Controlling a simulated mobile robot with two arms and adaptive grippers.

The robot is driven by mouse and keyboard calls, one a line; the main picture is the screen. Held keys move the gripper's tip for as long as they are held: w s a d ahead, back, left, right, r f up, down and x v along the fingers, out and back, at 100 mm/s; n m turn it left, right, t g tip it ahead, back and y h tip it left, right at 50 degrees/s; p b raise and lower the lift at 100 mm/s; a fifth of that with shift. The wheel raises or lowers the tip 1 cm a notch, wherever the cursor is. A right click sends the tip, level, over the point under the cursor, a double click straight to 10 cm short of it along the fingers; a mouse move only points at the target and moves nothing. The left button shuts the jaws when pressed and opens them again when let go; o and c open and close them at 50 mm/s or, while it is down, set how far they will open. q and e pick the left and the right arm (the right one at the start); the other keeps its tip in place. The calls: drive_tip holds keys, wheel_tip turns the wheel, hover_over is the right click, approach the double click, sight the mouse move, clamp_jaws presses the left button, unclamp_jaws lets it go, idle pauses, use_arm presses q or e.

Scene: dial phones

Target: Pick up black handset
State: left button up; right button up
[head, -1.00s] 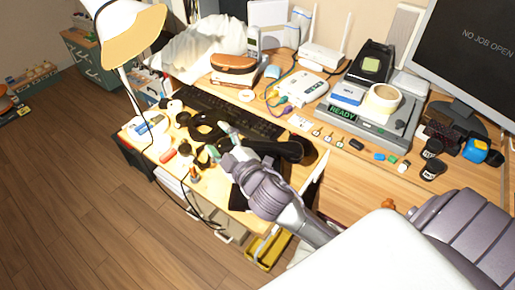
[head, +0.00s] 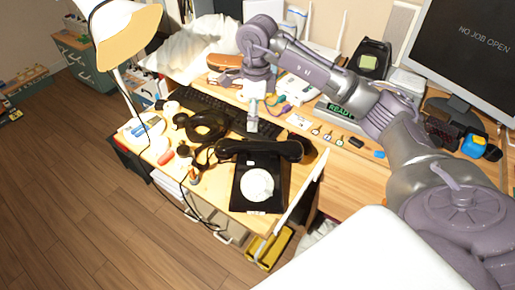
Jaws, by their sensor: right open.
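The black handset (head: 262,149) lies across the back of a black dial phone (head: 241,196) with a white round dial (head: 257,184), near the front right of the desk. My right gripper (head: 252,124) points down just behind the handset, over the right part of the keyboard. It is open and holds nothing that I can see. Its fingers are small in the picture, and I cannot tell whether a tip touches the handset. My left gripper is not in view.
A black keyboard (head: 193,103) lies behind the phone. Headphones (head: 207,127) and cables lie to its left. A lamp (head: 125,33) stands at the left. A grey device with a READY display (head: 341,110) and a monitor (head: 463,45) stand at the right.

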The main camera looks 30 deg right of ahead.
sight(259, 143)
drive_tip(key=shift+h, duration=0.3)
drive_tip(key=f, duration=0.3)
drive_tip(key=d+f, duration=0.1)
drive_tip(key=f, duration=0.3)
drive_tip(key=shift+s+d, duration=0.1)
drive_tip(key=shift+d, duration=0.1)
drive_tip(key=shift+d+f+p, duration=0.15)
drive_tip(key=shift+f+p, duration=0.35)
drive_tip(key=shift+f, duration=2.65)
